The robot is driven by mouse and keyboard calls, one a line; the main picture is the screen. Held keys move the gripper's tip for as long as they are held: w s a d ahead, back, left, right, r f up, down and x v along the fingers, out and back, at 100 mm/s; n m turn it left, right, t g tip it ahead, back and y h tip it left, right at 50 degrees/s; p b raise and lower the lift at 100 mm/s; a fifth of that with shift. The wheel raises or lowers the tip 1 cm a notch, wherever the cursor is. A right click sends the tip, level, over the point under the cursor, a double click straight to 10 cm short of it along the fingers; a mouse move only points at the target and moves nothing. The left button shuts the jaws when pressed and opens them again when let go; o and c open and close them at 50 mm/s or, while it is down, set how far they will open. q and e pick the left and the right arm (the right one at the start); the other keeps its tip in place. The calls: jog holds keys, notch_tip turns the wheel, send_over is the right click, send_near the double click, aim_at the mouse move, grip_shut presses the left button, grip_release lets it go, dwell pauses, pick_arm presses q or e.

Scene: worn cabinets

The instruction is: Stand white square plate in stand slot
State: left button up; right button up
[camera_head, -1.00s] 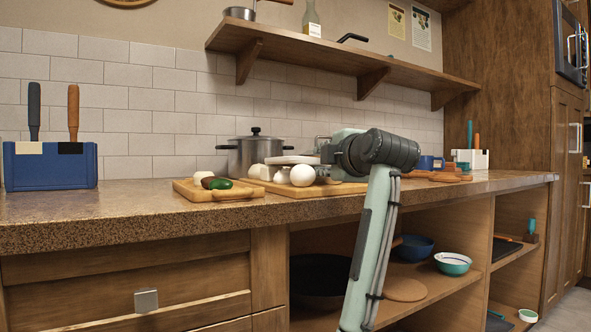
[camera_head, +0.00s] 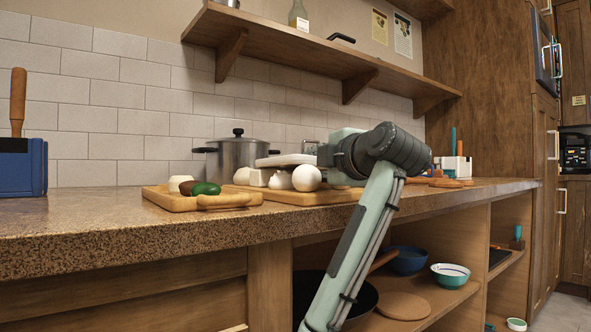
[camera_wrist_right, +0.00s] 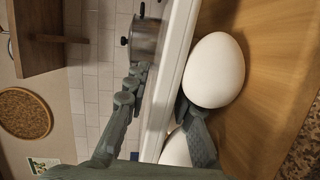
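The white square plate (camera_head: 285,160) is roughly level above the cutting board, just over the white eggs. In the right wrist view the plate (camera_wrist_right: 176,65) runs as a long pale slab between the fingers. My right gripper (camera_head: 323,156) is at the plate's right end. In the right wrist view the gripper (camera_wrist_right: 163,88) has one finger on each side of the plate and appears shut on it; contact at the left finger is hard to see. I cannot make out a plate stand in these frames. My left gripper is not in view.
A white egg (camera_head: 307,178) and others sit on the cutting board (camera_head: 330,194). A second board (camera_head: 165,200) holds vegetables. A pot (camera_head: 238,155) stands behind. A white holder with utensils (camera_head: 457,167) is farther right. A shelf (camera_head: 300,55) overhangs the counter (camera_head: 120,230).

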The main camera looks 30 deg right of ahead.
jog(key=shift+s, duration=0.15)
jog(key=shift+c, duration=0.2)
grip_shut()
jog(key=shift+r, duration=0.1)
